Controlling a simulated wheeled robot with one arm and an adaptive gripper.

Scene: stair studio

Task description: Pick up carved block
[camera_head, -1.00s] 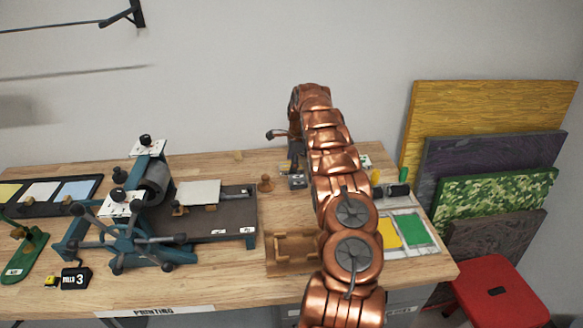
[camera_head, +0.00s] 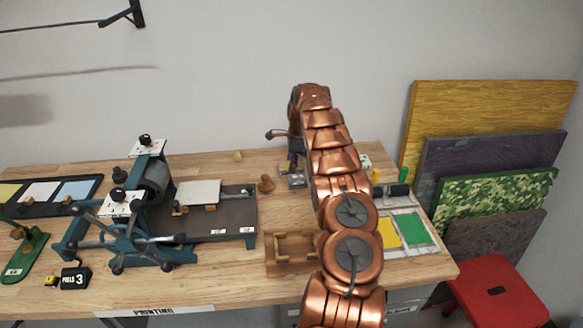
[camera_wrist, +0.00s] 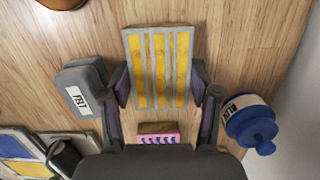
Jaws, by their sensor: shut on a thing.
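A carved block (camera_wrist: 158,68) with yellow stripes between grey ridges shows in the wrist view. My gripper (camera_wrist: 160,84) has one dark finger against each side of it and is shut on it. Whether the block is clear of the tabletop is hard to tell from this view. In the head view my copper arm reaches over the bench, and its links hide most of the gripper and the block.
A grey block labelled FELT (camera_wrist: 80,92) lies close left of the gripper, and a blue bottle (camera_wrist: 252,122) close right. A small pink and blue block (camera_wrist: 157,135) is near the palm. A press (camera_head: 140,215) stands left; a wooden cradle (camera_head: 290,262) sits in front.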

